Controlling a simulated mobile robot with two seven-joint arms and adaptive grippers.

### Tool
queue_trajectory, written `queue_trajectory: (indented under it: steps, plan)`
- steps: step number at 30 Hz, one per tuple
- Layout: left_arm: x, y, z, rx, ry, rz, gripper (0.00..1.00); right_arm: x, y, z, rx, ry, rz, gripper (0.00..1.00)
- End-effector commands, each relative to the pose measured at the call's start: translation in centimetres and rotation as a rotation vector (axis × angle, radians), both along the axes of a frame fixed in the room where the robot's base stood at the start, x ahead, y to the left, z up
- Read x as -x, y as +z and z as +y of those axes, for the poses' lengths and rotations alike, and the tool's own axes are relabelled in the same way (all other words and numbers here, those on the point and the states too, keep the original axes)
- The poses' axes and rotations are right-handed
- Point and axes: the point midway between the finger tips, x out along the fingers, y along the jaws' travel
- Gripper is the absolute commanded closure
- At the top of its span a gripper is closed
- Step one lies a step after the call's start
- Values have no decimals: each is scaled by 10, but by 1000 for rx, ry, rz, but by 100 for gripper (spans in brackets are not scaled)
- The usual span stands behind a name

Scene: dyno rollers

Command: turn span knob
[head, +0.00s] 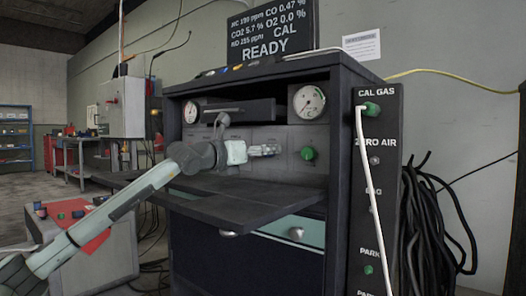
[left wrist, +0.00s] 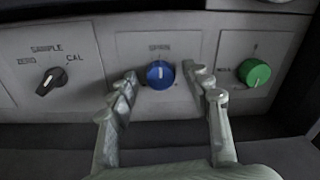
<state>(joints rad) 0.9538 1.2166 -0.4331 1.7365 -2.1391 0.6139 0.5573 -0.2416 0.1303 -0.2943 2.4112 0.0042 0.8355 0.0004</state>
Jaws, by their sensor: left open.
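The span knob is blue with a pale pointer line that stands about upright, and it shows in the left wrist view (left wrist: 160,75) on a grey panel; its label above is blurred. My left gripper (left wrist: 163,77) is open, with one fingertip on each side of the blue knob. The right fingertip looks close to the knob and a small gap shows at the left one; I cannot tell whether either touches. In the head view my left gripper (head: 275,150) reaches into the cabinet bay and hides the blue knob. My right gripper is not in view.
A green knob (left wrist: 254,72) sits to the right and a black selector (left wrist: 50,81) marked ZERO, SAMPLE, CAL to the left. A fold-down shelf (head: 240,200) lies below my gripper. Gauges (head: 309,101) sit above. The screen (head: 265,35) reads CAL READY.

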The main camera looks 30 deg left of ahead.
Motion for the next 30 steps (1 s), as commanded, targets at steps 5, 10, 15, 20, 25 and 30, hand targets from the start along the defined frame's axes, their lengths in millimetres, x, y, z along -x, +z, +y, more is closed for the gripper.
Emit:
queue_trajectory:
  steps: [5, 10, 15, 20, 25, 30]
  plan:
    - [0, 0, 0, 0, 0, 0, 61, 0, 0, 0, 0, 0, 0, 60]
    - [0, 0, 0, 0, 0, 0, 82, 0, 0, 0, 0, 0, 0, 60]
    - [0, 0, 0, 0, 0, 0, 100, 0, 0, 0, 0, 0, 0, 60]
    - [0, 0, 0, -7, 0, -1, 100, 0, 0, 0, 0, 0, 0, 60]
    - [0, 0, 0, -53, 0, -4, 100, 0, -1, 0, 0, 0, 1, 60]
    - [1, 0, 0, -152, -1, -12, 100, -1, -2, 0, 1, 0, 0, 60]
